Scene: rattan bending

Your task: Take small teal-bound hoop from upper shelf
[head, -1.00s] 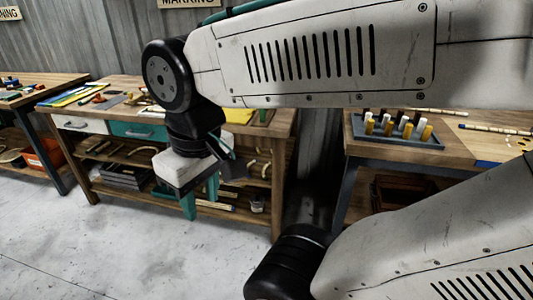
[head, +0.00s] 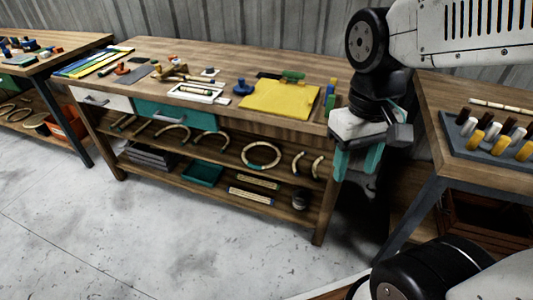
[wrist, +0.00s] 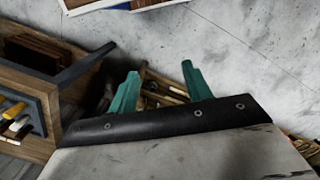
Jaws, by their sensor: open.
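A small round hoop (head: 262,169) of pale rattan with dark bindings lies on the upper shelf (head: 225,157) under the middle workbench. The binding colour is too small to tell for sure. My gripper (head: 357,162) is open and empty, its two teal fingers pointing down. It hangs off the right end of that bench, to the right of the hoop and apart from it. In the wrist view my gripper (wrist: 160,72) also shows open, with nothing between the fingers. I cannot make out the hoop in the wrist view.
Curved rattan pieces (head: 172,133) lie beside the hoop on the same shelf. The lower shelf holds a teal tray (head: 203,174) and a dark jar (head: 300,199). A right-hand table carries a peg tray (head: 490,146). The floor (head: 170,250) in front is clear.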

